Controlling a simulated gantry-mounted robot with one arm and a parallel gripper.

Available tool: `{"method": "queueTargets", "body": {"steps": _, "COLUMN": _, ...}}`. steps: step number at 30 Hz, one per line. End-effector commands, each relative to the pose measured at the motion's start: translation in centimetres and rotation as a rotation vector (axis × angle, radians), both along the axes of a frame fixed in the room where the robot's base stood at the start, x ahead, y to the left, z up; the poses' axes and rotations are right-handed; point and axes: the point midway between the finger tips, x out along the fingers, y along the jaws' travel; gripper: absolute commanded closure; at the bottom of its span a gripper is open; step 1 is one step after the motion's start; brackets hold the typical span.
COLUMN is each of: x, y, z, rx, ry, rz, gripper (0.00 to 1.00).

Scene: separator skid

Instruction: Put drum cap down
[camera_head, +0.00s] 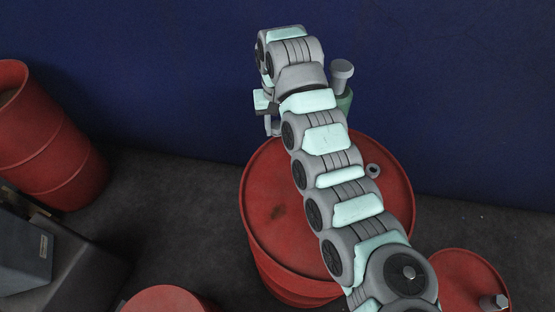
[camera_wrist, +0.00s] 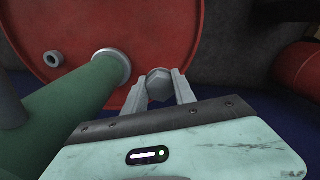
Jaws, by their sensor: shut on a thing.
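The drum cap (camera_wrist: 159,83) is a grey, hexagonal piece between the two fingers of my gripper (camera_wrist: 158,80) in the wrist view. The gripper is shut on it. In the head view my gripper (camera_head: 272,124) is at the far left edge of the large red drum (camera_head: 275,215); the cap cannot be made out there. In the wrist view the cap appears in front of the drum's red top (camera_wrist: 165,30), near its rim. I cannot tell how high it is above the drum.
A green pump tube (camera_wrist: 75,100) meets the drum top through a grey collar (camera_wrist: 112,66), close beside my gripper. A small grey ring opening (camera_wrist: 53,59) lies beyond it. Other red drums stand at left (camera_head: 55,150) and lower right (camera_head: 460,275). A blue wall (camera_head: 150,80) is behind.

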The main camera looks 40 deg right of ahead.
Motion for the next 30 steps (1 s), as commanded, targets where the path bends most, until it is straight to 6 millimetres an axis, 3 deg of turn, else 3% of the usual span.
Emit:
{"method": "queueTargets", "body": {"steps": 1, "x": 0.1, "y": 0.3, "z": -1.5, "rx": 0.006, "ry": 0.002, "rz": 0.002, "gripper": 1.0}}
{"method": "queueTargets", "body": {"steps": 18, "x": -0.2, "y": 0.1, "z": -11.7, "rx": 0.003, "ry": 0.006, "rz": 0.003, "gripper": 1.0}}
{"method": "queueTargets", "body": {"steps": 30, "x": 0.1, "y": 0.2, "z": -15.7, "rx": 0.0, "ry": 0.002, "rz": 0.004, "gripper": 1.0}}
